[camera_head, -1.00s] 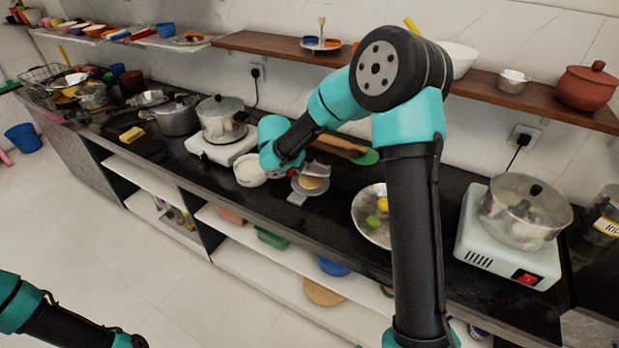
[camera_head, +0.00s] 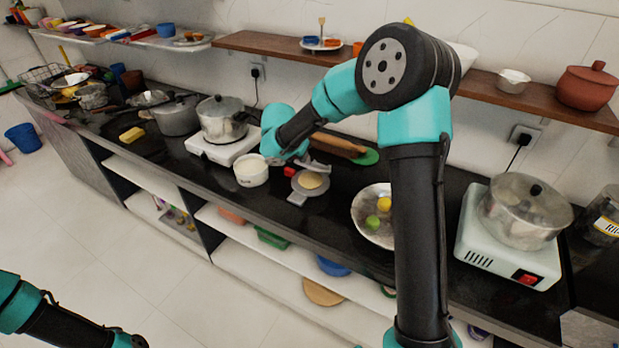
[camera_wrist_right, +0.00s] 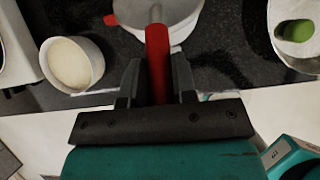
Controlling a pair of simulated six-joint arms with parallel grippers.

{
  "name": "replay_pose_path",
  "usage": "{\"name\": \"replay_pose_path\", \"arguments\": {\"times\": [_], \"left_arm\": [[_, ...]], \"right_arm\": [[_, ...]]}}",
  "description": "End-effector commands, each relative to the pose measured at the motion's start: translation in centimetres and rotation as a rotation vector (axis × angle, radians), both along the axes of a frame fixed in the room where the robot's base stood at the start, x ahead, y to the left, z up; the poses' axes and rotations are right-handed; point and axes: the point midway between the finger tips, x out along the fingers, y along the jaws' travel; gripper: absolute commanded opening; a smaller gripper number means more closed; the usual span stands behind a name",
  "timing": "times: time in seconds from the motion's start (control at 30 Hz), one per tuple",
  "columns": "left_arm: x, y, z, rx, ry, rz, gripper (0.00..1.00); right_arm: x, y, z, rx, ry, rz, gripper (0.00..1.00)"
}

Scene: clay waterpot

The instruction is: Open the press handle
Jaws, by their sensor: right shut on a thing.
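My right gripper (camera_head: 318,165) is just above and behind the plate. In the right wrist view the press's red handle (camera_wrist_right: 157,58) stands between the two fingers of my right gripper (camera_wrist_right: 156,82), which are shut on it. The grey press body (camera_wrist_right: 180,18) shows beyond the handle, partly cut off. Only part of my left arm shows at the lower left; its gripper is out of frame.
A white bowl (camera_head: 251,171) of pale contents stands left of the press. A plate (camera_head: 366,223) with a green and a yellow fruit is to the right. A rolling pin (camera_head: 340,146) lies behind. A pot on a stove (camera_head: 222,120) stands at the left.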

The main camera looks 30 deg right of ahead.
Motion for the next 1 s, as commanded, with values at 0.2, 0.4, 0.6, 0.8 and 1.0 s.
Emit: {"name": "replay_pose_path", "arguments": {"times": [0.2, 0.4, 0.6, 0.8, 1.0], "left_arm": [[0.0, 0.0, 0.0, 0.000, 0.000, 0.000, 0.64], [0.0, 0.0, 0.0, 0.000, 0.000, 0.000, 0.64], [0.0, 0.0, 0.0, 0.000, 0.000, 0.000, 0.64], [0.0, 0.0, 0.0, 0.000, 0.000, 0.000, 0.64], [0.0, 0.0, 0.0, 0.000, 0.000, 0.000, 0.64]], "right_arm": [[0.4, -0.8, 0.8, -0.001, -0.003, -0.001, 0.17], [0.9, -1.5, 1.4, 0.000, -0.003, -0.002, 0.17], [1.2, -2.2, 2.1, 0.000, -0.003, -0.002, 0.17], [1.3, -2.4, 2.3, -0.001, -0.001, -0.001, 0.17], [1.3, -2.4, 2.3, -0.001, -0.001, -0.001, 0.17]]}}
